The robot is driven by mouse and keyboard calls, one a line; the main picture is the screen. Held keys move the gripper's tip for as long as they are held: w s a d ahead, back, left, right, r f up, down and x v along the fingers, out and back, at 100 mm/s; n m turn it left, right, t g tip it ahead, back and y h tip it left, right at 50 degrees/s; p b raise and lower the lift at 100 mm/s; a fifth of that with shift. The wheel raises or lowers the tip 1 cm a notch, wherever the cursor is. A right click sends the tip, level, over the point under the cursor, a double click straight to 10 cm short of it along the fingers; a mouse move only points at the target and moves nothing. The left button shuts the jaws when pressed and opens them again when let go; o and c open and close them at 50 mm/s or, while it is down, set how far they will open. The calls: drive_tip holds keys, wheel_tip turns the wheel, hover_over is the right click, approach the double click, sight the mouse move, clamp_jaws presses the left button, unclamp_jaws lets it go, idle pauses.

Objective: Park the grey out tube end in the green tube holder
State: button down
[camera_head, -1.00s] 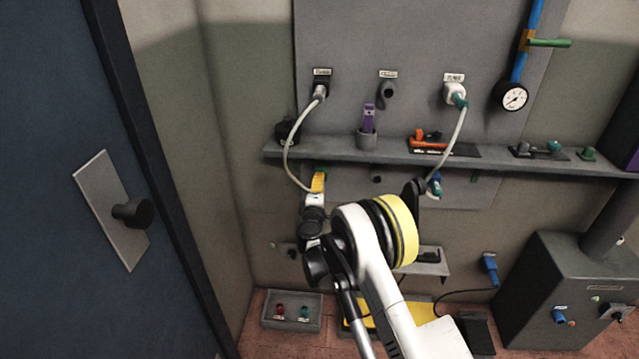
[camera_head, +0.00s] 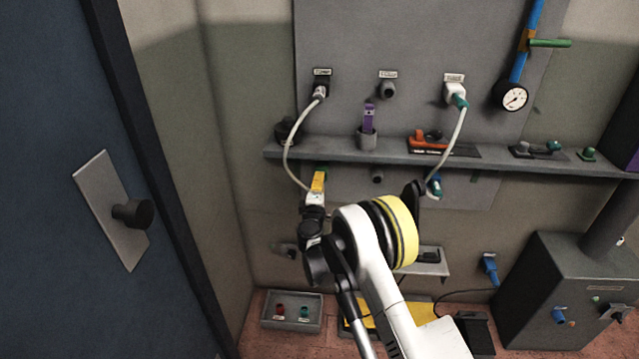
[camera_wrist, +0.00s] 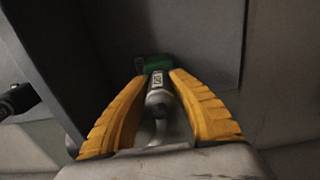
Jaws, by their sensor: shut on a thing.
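My gripper (camera_wrist: 157,100) has its yellow fingers closed around the grey out tube end (camera_wrist: 159,92), which carries a pale label reading OUT. The green tube holder (camera_wrist: 154,64) is just beyond the tube end in the wrist view. The tip of the tube end meets or overlaps the holder there; I cannot tell how deep it sits. In the head view my gripper (camera_head: 318,182) is just below the shelf, and a small bit of green shows above its fingers. The pale tube (camera_head: 288,152) runs from the upper left wall port down to my gripper.
The grey shelf (camera_head: 400,153) runs close above my gripper and carries a cup and several fittings. A second pale tube (camera_head: 452,142) hangs to the right from a white port with a teal end. A grey tray (camera_head: 291,310) lies on the floor.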

drive_tip(key=shift+w, duration=0.3)
drive_tip(key=c, duration=1.2)
unclamp_jaws()
drive_tip(key=s, duration=1.2)
drive_tip(key=shift+a, duration=0.2)
